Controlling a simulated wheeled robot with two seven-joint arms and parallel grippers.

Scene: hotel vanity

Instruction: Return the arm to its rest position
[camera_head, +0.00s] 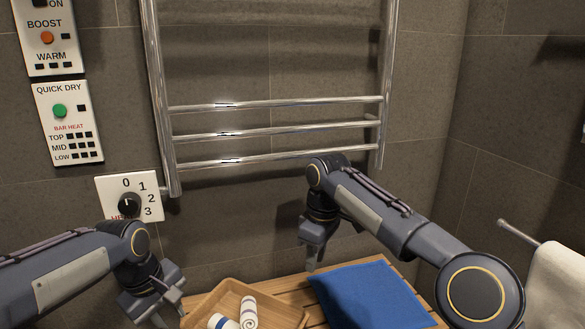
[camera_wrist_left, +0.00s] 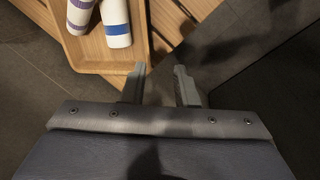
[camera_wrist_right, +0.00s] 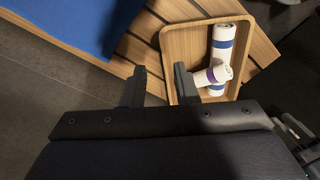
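My right arm reaches in from the right in the head view, and its gripper (camera_head: 312,262) points down above the bench, between the wooden tray and the blue towel. In the right wrist view, the fingers of this gripper (camera_wrist_right: 161,82) are apart with nothing between them. My left gripper (camera_head: 165,318) is low at the left of the head view, beside the tray, with its tips near the picture's lower edge. In the left wrist view, its fingers (camera_wrist_left: 160,80) are apart and empty near the tray's corner.
A wooden tray (camera_head: 290,313) holds rolled white towels (camera_head: 249,312) with coloured bands. A folded blue towel (camera_head: 365,298) lies on the slatted bench (camera_head: 398,270). A chrome towel rail (camera_head: 275,130), a heat dial (camera_head: 129,205) and button panels (camera_head: 66,122) are on the wall. A white towel (camera_head: 556,285) hangs at right.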

